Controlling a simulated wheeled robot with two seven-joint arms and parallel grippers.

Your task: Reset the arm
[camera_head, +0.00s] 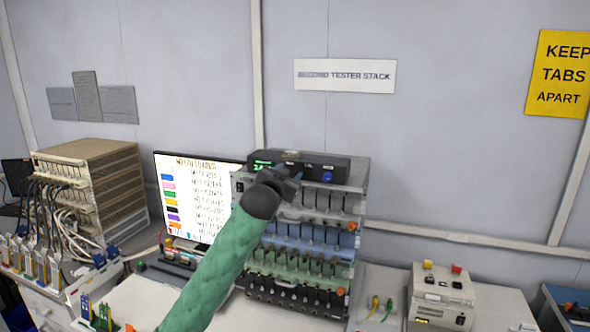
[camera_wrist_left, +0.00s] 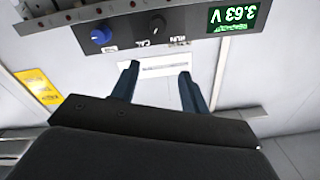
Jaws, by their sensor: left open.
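My left arm, in a green quilted sleeve, rises from the bottom of the head view. Its dark left gripper (camera_head: 286,182) is in front of the upper part of the tester stack (camera_head: 350,235). In the left wrist view the two fingers of the gripper (camera_wrist_left: 157,78) stand apart with nothing between them. The black tester unit (camera_head: 325,168) on top of the stack shows in the left wrist view upside down (camera_wrist_left: 185,32), with a blue knob and a green 3.63 V display. The gripper hides part of the stack and of that unit. My right gripper does not show.
A monitor (camera_head: 190,195) stands left of the stack, partly behind my arm. A beige rack (camera_head: 95,180) with many cables is at the far left. A beige box (camera_head: 440,297) with red and yellow buttons is at the right. Some white bench top (camera_head: 137,300) is clear.

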